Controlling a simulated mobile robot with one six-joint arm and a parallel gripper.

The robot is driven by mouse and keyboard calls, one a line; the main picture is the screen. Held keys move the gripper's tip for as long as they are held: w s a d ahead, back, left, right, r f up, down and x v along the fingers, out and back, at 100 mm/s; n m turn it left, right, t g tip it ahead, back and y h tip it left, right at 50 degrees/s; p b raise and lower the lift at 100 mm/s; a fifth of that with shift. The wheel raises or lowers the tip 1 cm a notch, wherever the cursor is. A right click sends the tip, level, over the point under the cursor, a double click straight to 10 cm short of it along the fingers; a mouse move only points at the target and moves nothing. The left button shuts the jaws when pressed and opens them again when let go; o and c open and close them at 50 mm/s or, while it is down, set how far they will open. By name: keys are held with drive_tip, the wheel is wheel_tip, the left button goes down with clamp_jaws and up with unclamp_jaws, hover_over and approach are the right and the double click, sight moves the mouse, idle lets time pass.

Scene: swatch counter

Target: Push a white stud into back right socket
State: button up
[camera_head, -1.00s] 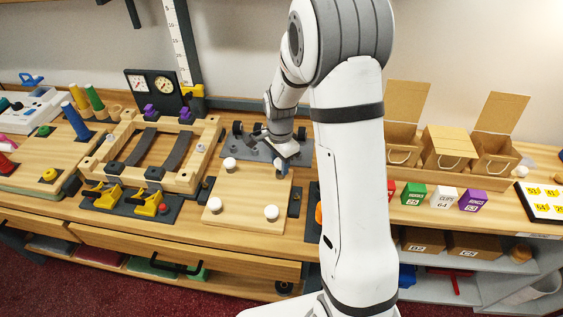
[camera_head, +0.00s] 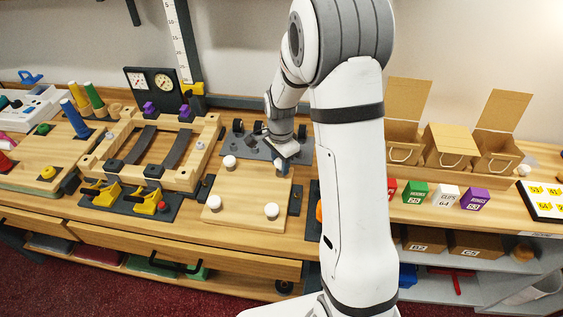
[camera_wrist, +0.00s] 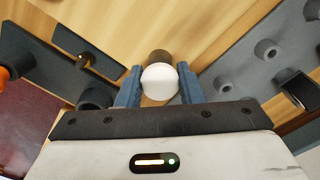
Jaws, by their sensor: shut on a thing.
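A light wooden board (camera_head: 245,188) lies on the counter. Three white studs show on it in the head view: back left (camera_head: 229,162), front left (camera_head: 214,203) and front right (camera_head: 271,210). My gripper (camera_head: 281,166) is low over the board's back right corner. In the wrist view its blue fingers are shut on a white stud (camera_wrist: 160,82), gripping it from both sides. A dark brown round part (camera_wrist: 159,58) shows right beside the stud's white head. I cannot tell whether it is the socket or part of the stud, nor how deep the stud sits.
A grey plate (camera_head: 249,146) with dark round fittings lies just behind the board. A wooden frame with dark straps (camera_head: 150,150) and yellow toggle clamps (camera_head: 148,203) stand to the left. Cardboard boxes (camera_head: 449,148) and coloured blocks (camera_head: 475,200) are to the right, beyond my arm.

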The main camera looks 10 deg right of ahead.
sight(280, 160)
drive_tip(key=shift+f+b, duration=0.85)
drive_tip(key=shift+b, duration=0.1)
idle(1.3)
drive_tip(key=o, duration=1.4)
drive_tip(key=shift+c, duration=0.2)
drive_tip(key=shift+r, duration=0.15)
drive_tip(key=shift+r+p, duration=1.85)
drive_tip(key=shift+r, duration=1)
